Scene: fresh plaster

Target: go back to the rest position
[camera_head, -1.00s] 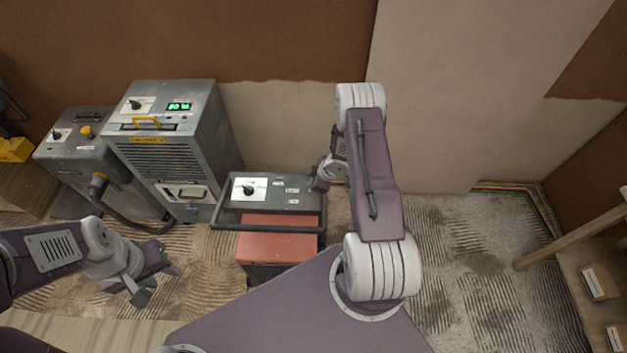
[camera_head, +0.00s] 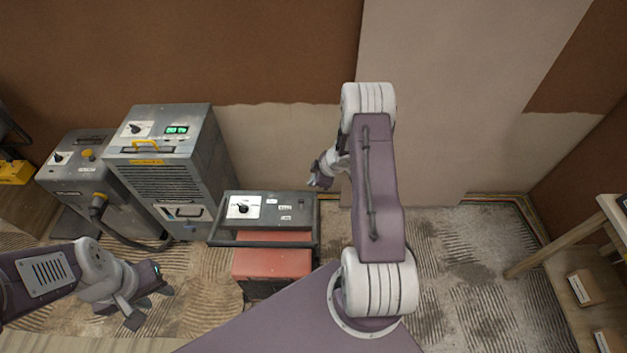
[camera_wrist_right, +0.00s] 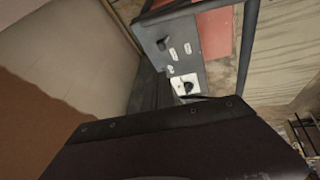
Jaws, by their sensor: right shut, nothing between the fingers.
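My right gripper (camera_head: 316,181) is in the head view at the middle, just above the back right corner of the grey control panel. It is shut and empty, and its arm bends down toward the bottom of the picture. My left gripper (camera_head: 152,306) is at the lower left over the ridged floor, its fingers spread apart with nothing between them. The grey control panel (camera_head: 265,208), with a black knob on a white dial, sits on a red machine (camera_head: 272,264) with a bar handle. The panel also shows in the right wrist view (camera_wrist_right: 182,50).
A grey dehumidifier (camera_head: 165,170) with a green display and a smaller grey machine (camera_head: 80,180) with a hose stand at left. A wooden shelf (camera_head: 560,290) with small boxes is at right. The wall (camera_head: 440,90) is close behind. Open floor (camera_head: 475,260) lies right of my right arm.

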